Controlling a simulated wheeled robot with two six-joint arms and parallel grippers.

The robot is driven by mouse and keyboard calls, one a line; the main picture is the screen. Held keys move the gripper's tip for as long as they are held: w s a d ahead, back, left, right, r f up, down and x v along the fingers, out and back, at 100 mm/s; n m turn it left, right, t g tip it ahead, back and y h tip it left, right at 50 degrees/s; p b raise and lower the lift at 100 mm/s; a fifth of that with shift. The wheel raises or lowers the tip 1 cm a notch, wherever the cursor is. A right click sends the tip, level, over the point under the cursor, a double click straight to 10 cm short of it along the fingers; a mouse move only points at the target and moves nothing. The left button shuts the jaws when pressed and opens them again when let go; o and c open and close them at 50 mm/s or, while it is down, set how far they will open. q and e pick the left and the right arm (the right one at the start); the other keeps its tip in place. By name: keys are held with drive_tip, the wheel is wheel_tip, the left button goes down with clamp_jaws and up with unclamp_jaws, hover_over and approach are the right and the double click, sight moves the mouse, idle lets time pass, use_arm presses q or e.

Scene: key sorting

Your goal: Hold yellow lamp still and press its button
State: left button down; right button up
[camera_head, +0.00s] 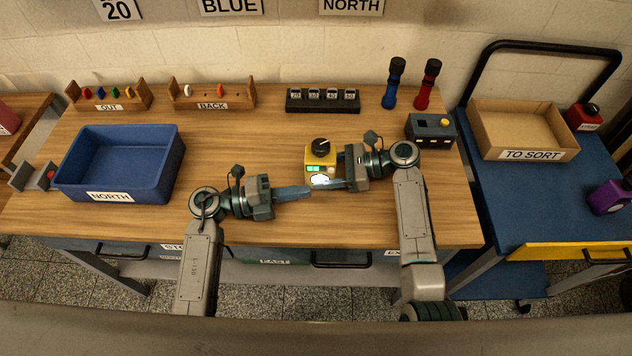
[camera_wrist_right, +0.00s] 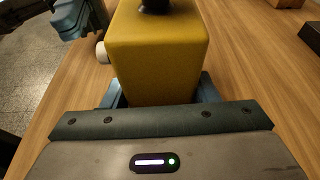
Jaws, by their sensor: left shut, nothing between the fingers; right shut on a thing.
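The yellow lamp (camera_head: 319,154) stands on the table, a boxy body with a black knob (camera_head: 321,147) on top. A green glow and a bright white spot show on its front. My right gripper (camera_head: 334,184) is shut on the lamp from the right; the right wrist view shows the yellow body (camera_wrist_right: 158,55) between its fingers. There, a round white button (camera_wrist_right: 102,52) sticks out of the lamp's left side. My left gripper (camera_head: 309,190) is shut and empty, its tips just in front of the lamp. Whether they touch the button cannot be told.
A blue NORTH bin (camera_head: 176,165) stands at left. OUT (camera_head: 110,107) and BACK (camera_head: 213,106) racks, a black number block (camera_head: 323,107) and two flashlights (camera_head: 391,95) line the back. A dark box (camera_head: 431,143) stands right of the lamp. A TO SORT box (camera_head: 531,155) sits on the blue cart.

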use_arm(q)
drive_tip(key=shift+v, duration=2.7)
drive_tip(key=shift+w, duration=0.1)
use_arm(e)
drive_tip(key=shift+w, duration=0.1)
drive_tip(key=o, duration=0.8)
drive_tip(key=shift+o, duration=0.2)
